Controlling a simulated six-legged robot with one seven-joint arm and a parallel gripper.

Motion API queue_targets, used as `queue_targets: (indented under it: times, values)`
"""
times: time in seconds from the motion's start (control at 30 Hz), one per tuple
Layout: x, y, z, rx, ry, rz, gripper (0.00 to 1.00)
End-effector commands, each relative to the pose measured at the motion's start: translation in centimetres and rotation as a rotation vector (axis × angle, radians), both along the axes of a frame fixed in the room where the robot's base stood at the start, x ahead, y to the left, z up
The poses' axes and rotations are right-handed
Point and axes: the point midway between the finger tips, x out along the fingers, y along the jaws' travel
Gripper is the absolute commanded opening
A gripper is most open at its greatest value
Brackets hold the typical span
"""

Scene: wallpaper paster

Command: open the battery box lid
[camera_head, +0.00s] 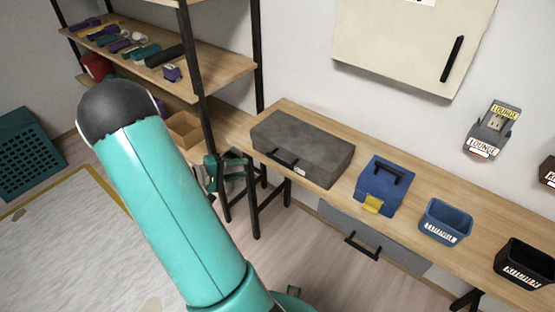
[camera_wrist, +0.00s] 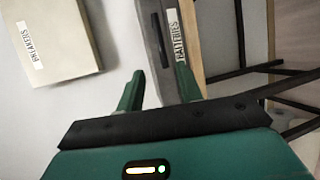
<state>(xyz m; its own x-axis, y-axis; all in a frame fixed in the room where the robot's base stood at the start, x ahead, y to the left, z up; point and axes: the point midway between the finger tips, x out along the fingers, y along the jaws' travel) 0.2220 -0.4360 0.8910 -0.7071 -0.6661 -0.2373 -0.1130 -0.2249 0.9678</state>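The battery box (camera_head: 303,148) is a dark grey box on the wooden bench, with a black handle (camera_head: 283,158) on its front and a small white label. Its lid looks shut. In the wrist view the box (camera_wrist: 150,42) shows turned on its side, with the black handle (camera_wrist: 160,40) and a "BATTERIES" label (camera_wrist: 176,37). My gripper (camera_wrist: 159,80) is open and empty, its green fingers apart. The handle and box front lie beyond the fingertips; I see no contact.
A blue case (camera_head: 380,187) with a yellow latch, a blue bin (camera_head: 445,221) and a black bin (camera_head: 525,262) stand right of the box. A shelf rack (camera_head: 200,75) stands left. A cream breaker cabinet (camera_head: 412,45) hangs above. A drawer (camera_head: 375,240) sits under the bench.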

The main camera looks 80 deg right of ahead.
Motion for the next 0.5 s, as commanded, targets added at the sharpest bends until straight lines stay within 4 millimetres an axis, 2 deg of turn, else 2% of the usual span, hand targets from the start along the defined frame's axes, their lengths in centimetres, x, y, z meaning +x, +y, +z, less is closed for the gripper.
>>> queue_targets:
  times: [0.07, 0.27, 0.5]
  values:
    - [-0.4, -0.7, -0.7, -0.015, 0.018, 0.002, 0.36]
    - [-1.5, -2.1, -1.1, -0.024, 0.026, 0.003, 0.36]
    - [-4.5, -5.1, -2.0, -0.023, 0.024, 0.001, 0.36]
